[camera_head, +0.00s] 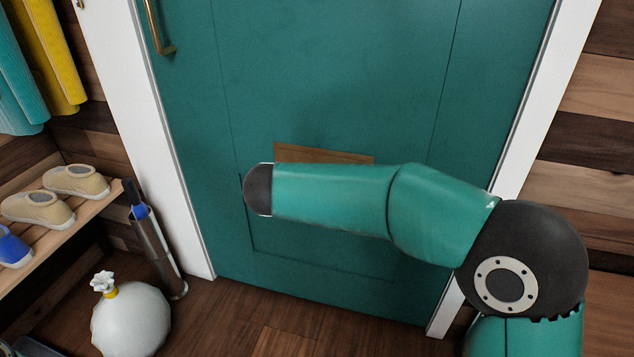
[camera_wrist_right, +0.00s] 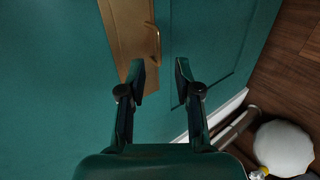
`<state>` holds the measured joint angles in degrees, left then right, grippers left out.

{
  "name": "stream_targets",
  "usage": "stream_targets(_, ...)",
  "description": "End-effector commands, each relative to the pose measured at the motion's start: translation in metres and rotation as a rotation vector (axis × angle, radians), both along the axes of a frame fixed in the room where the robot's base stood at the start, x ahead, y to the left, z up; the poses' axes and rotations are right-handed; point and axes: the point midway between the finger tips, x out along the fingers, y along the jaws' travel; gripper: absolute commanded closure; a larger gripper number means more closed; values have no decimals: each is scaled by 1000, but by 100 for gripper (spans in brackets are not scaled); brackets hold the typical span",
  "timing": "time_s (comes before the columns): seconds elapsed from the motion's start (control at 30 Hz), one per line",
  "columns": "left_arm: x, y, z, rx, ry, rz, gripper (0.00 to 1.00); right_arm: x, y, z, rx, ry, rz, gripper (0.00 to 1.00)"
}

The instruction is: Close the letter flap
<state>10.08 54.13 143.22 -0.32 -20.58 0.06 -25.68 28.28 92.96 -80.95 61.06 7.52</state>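The brass letter flap (camera_head: 322,153) is on the teal door (camera_head: 330,70). In the head view only its top strip shows above my right forearm, which hides the rest. In the right wrist view the flap plate (camera_wrist_right: 128,32) runs down from the top edge, with a thin brass loop or edge on its right side. I cannot tell how far the flap stands open. My right gripper (camera_wrist_right: 160,72) is open and empty, with its fingers toward the door. Its left finger overlaps the plate's lower end in the picture; contact is unclear. My left gripper is not in view.
A brass door handle (camera_head: 161,37) is at the door's upper left. On the left are a shoe rack (camera_head: 70,222), an umbrella stand (camera_head: 160,250) and a white sack (camera_head: 131,320). White door frame sides flank the door. The wooden floor before it is clear.

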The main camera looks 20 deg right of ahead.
Motion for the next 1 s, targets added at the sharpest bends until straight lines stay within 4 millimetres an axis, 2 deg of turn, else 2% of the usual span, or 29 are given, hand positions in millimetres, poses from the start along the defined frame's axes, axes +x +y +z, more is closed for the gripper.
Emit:
stream_targets(0.1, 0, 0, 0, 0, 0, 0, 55, -16, 12, 13, 1, -1, 2, 67)
stream_targets(0.3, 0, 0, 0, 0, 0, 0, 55, -32, 22, 25, 0, 2, 0, 67)
stream_targets(0.7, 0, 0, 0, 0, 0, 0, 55, -35, 23, 27, 0, 3, -2, 67)
stream_targets(0.77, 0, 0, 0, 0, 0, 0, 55, -34, 19, 26, 0, 6, -11, 67)
stream_targets(0.87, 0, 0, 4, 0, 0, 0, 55, -30, 1, 16, -6, 31, -46, 67)
stream_targets(0.97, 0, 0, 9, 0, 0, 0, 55, -26, -29, -14, -29, 100, -103, 67)
stream_targets(1.0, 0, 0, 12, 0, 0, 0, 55, -27, -42, -33, -42, 144, -126, 67)
